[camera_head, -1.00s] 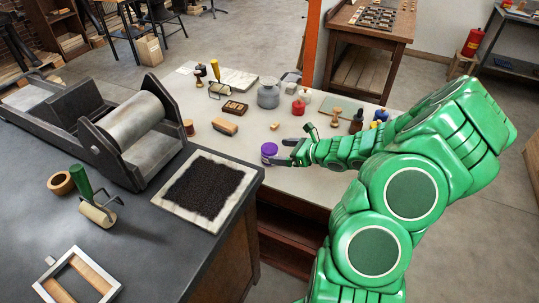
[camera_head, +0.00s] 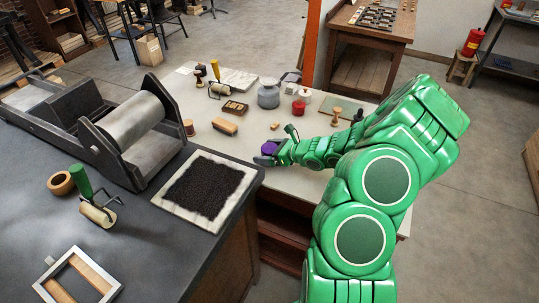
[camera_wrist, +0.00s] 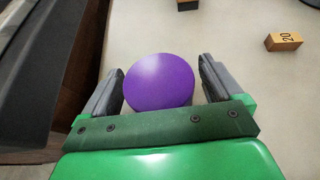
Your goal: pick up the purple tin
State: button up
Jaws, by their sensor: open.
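The purple tin (camera_head: 268,147) stands near the front edge of the pale table, partly hidden by my gripper in the head view. In the wrist view the tin (camera_wrist: 159,82) shows its round purple lid between my two grey fingers. My gripper (camera_wrist: 160,85) is open around it, one finger on each side. A gap shows between the lid and the right finger; the left finger is very close to the lid, and I cannot tell if it touches. In the head view my gripper (camera_head: 266,155) reaches the tin from the right.
A small wooden block marked 20 (camera_wrist: 283,41) lies to the right in the wrist view. A grey jug (camera_head: 268,95), a red pot (camera_head: 298,107) and a wooden stamp (camera_head: 336,117) stand farther back. The dark press bench (camera_head: 150,235) borders the table on the left.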

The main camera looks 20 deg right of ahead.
jog(key=shift+w+a+f, duration=0.1)
jog(key=shift+w+a, duration=0.1)
jog(key=c, duration=1.2)
